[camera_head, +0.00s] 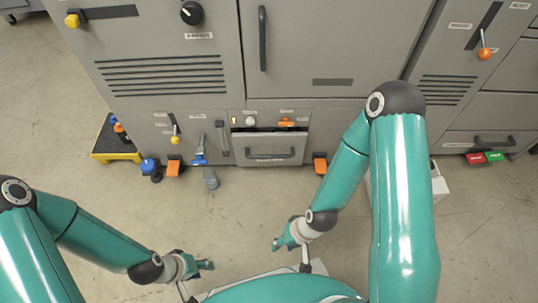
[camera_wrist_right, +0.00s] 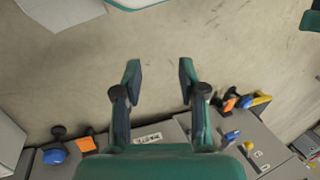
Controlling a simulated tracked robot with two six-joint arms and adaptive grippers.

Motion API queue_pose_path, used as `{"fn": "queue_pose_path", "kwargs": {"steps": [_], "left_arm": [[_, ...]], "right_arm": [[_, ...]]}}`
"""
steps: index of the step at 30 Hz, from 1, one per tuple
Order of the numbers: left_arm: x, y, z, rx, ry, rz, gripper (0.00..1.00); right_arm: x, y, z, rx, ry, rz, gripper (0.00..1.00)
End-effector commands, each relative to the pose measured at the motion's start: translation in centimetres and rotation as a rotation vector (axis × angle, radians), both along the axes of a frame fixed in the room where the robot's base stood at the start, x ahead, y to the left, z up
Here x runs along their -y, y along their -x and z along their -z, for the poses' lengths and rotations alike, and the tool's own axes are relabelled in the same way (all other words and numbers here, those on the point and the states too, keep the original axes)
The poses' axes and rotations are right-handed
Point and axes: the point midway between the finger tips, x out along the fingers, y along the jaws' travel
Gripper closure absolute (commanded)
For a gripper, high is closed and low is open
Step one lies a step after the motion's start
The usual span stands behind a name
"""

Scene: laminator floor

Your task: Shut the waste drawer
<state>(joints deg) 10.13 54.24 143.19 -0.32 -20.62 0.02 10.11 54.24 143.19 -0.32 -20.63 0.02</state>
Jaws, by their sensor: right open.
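A grey drawer (camera_head: 268,155) with a dark bar handle sits low in the middle of the machine front, and I take it for the waste drawer. It appears to stand out a little, with a dark gap along its top edge. My right gripper (camera_head: 281,243) is over the floor, in front of the drawer and apart from it. In the right wrist view my right gripper (camera_wrist_right: 160,76) is open with nothing between its fingers. My left gripper (camera_head: 206,266) is over the floor further left, away from the machine; its finger gap is too small to judge.
Orange blocks (camera_head: 173,168) (camera_head: 320,164) and a blue knob (camera_head: 149,166) stick out low along the machine front. A yellow-edged step (camera_head: 115,145) stands at left. A white box (camera_head: 438,185) is at right, partly behind my right arm. The floor before the drawer is clear.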

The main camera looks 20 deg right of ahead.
Motion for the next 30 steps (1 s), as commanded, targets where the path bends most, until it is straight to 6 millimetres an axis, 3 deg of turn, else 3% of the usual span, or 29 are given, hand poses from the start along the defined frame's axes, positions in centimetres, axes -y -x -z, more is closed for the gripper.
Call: {"fn": "queue_pose_path", "kwargs": {"steps": [5, 8, 11, 14, 18, 21, 25, 30], "left_arm": [[0.0, 0.0, 0.0, 0.000, 0.000, 0.000, 0.60], [0.0, 0.0, 0.0, 0.000, 0.000, 0.000, 0.60], [0.0, 0.0, 0.1, 0.001, 0.000, 0.000, 0.60], [0.0, 0.0, 0.1, 0.001, 0.000, 0.000, 0.60], [0.0, 0.0, 0.2, 0.001, 0.000, 0.000, 0.60], [0.0, 0.0, 0.2, 0.001, 0.000, 0.000, 0.60], [0.0, 0.0, 0.2, 0.001, 0.000, 0.000, 0.60], [0.0, 0.0, 0.2, 0.001, 0.000, 0.000, 0.60]], "right_arm": [[0.0, -0.5, 0.2, 0.016, 0.006, -0.007, 0.59], [-0.4, -2.6, 1.2, 0.082, 0.033, -0.039, 0.59], [-0.9, -6.7, 3.1, 0.216, 0.104, -0.106, 0.59], [-1.4, -12.4, 5.3, 0.405, 0.243, -0.209, 0.59], [-2.3, -20.1, 7.6, 0.661, 0.574, -0.401, 0.59], [-2.7, -23.6, 8.0, 0.766, 0.872, -0.541, 0.59], [-3.2, -25.0, 7.5, 0.775, 1.249, -0.694, 0.59], [-3.7, -24.1, 6.5, 0.667, 1.582, -0.815, 0.59]]}}
